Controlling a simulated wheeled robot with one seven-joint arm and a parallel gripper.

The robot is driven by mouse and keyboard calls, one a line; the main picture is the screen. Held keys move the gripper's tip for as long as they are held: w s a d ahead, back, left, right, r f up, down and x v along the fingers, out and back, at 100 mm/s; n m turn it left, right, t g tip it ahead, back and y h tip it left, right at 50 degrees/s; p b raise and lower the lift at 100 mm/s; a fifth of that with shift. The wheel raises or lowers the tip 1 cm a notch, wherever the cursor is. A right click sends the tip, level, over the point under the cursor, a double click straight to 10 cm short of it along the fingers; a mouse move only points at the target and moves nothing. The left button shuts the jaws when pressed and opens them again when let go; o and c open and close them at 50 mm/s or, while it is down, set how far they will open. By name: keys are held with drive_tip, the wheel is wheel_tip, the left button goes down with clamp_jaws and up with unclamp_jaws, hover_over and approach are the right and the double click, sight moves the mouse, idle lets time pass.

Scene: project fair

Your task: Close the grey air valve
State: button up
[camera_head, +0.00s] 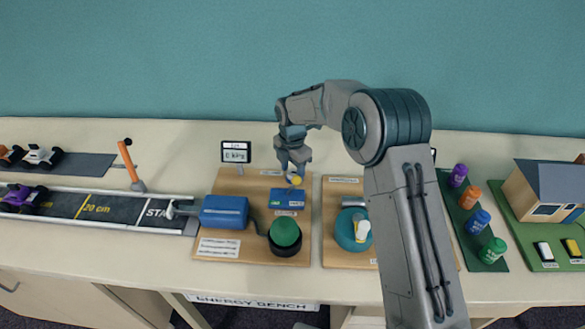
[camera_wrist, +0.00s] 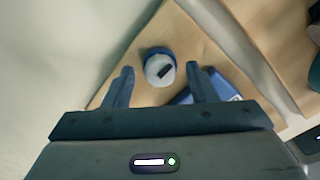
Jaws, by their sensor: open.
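My gripper (camera_head: 296,177) hangs over the back right part of a wooden board (camera_head: 216,245). In the wrist view my gripper (camera_wrist: 162,80) is open, with its two fingers apart. A round grey-white knob with a dark bar across it (camera_wrist: 160,68) sits on a blue base, between and just beyond the fingertips; it looks like the grey air valve. I cannot tell whether the fingers are level with it or above it. In the head view the gripper mostly hides that spot, and a small yellow patch shows there.
A blue box (camera_head: 287,198) lies just in front of the gripper. A green-topped round part (camera_head: 285,232) and a blue pump-like block (camera_head: 225,210) stand on the same board. A small display (camera_head: 236,154) stands behind. A teal round part (camera_head: 346,232) is on the board to the right.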

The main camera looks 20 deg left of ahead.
drive_tip(key=c, duration=1)
drive_tip(key=shift+m, duration=0.3)
drive_tip(key=m+b, duration=0.2)
drive_tip(key=m, duration=0.1)
drive_tip(key=shift+m, duration=0.3)
drive_tip(key=m+b, duration=0.1)
drive_tip(key=m, duration=0.3)
drive_tip(key=shift+m, duration=0.3)
drive_tip(key=m+b, duration=0.1)
drive_tip(key=m, duration=0.3)
drive_tip(key=m+b, duration=0.1)
drive_tip(key=m, duration=0.4)
drive_tip(key=shift+r, duration=0.1)
drive_tip(key=shift+m, duration=0.3)
